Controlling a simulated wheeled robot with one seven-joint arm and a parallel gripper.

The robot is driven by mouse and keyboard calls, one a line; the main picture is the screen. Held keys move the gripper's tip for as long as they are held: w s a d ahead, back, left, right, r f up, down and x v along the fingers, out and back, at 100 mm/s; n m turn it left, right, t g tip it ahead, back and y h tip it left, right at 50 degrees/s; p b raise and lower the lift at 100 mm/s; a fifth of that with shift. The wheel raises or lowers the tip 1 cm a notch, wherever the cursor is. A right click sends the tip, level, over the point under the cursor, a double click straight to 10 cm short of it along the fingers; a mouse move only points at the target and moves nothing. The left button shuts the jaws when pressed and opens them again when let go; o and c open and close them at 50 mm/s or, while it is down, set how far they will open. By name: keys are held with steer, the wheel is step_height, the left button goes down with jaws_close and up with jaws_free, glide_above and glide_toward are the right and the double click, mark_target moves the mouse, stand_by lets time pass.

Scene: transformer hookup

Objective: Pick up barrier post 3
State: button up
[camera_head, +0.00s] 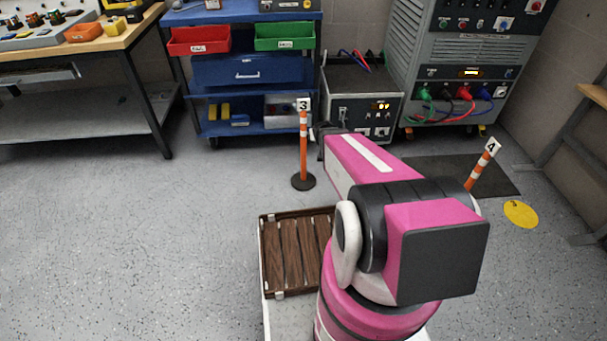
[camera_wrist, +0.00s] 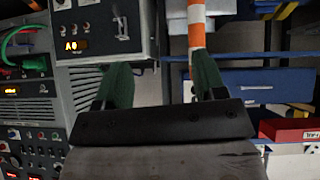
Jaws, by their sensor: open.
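Barrier post 3 (camera_head: 303,150) stands upright on a dark round base on the floor. It has orange and white bands and a white plate with a 3 on top. In the wrist view a banded post (camera_wrist: 197,32) runs down from the top edge and passes behind the right-hand finger. My gripper (camera_wrist: 163,85) is open, with green-padded fingers and nothing seen between them. The post lines up with the right-hand finger, not the middle of the gap; I cannot tell whether they touch. In the head view my gripper is mostly hidden behind my pink arm, just right of the post.
A blue cart (camera_head: 245,70) with bins and a grey power unit (camera_head: 362,100) stand behind the post. A large grey cabinet (camera_head: 460,60) is further right. Barrier post 4 (camera_head: 481,165) leans near a yellow floor disc (camera_head: 521,214). A slatted brown tray (camera_head: 295,252) is in front. Floor left is clear.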

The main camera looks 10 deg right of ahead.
mark_target(305, 125)
steer(key=w+a+f+n+t+y, duration=0.1)
steer(key=w+t, duration=0.1)
steer(key=w, duration=0.2)
steer(key=w+a+f+n+t+y, duration=0.1)
steer(key=w+f+t+y, duration=0.1)
steer(key=w+t, duration=0.1)
steer(key=w+a+f+n+t+y, duration=0.1)
steer(key=w+f+t+y, duration=0.1)
steer(key=w, duration=0.4)
steer(key=shift+w+a+f+t, duration=0.1)
steer(key=shift+a+f+t, duration=0.2)
steer(key=shift+t, duration=0.4)
steer(key=shift+r+x, duration=0.1)
steer(key=shift+x, duration=1.45)
steer(key=shift+r+x, duration=0.15)
steer(key=shift+x, duration=1.4)
steer(key=shift+a+r, duration=0.1)
jaws_close()
